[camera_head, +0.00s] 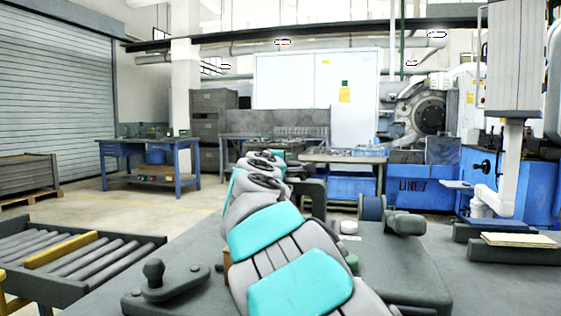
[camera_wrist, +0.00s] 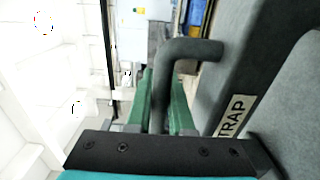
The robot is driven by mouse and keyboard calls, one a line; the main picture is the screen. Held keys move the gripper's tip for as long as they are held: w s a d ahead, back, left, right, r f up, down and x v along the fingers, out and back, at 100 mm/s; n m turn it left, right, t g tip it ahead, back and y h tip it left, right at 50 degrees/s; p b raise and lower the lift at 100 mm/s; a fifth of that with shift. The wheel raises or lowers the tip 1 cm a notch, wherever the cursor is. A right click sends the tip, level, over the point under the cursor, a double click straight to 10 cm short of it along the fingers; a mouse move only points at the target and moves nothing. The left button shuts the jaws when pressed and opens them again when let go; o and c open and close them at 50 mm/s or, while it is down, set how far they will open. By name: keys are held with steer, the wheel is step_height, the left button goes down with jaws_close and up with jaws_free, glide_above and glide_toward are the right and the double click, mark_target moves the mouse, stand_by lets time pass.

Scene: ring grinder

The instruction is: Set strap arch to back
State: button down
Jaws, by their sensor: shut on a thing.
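A dark grey bent bar (camera_wrist: 190,48) shows between my gripper's green fingers in the wrist view; I take it to be the strap arch. My gripper (camera_wrist: 162,98) is shut on it. The bar's bend reaches past the fingers toward a dark grey surface with a label (camera_wrist: 236,117) reading "TRAP", its first letter cut off or hidden. In the head view my teal and grey arm reaches out over the bench and hides the gripper. A dark angular piece (camera_head: 314,190) shows just right of the arm's far end; I cannot tell whether it is the arch.
The grey bench (camera_head: 500,290) carries a knobbed lever (camera_head: 160,285) at left, a blue spool (camera_head: 372,208), a white disc (camera_head: 349,227) and a dark cylinder block (camera_head: 405,223). A pad (camera_head: 520,240) lies at right. A roller rack (camera_head: 80,258) stands left. The front right bench is clear.

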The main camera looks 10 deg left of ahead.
steer(key=shift+w, duration=0.2)
steer(key=c, duration=0.8)
jaws_free()
steer(key=shift+w, duration=0.15)
steer(key=s+b, duration=0.1)
steer(key=s, duration=0.6)
steer(key=shift+s+a, duration=0.3)
steer(key=shift+s, duration=0.1)
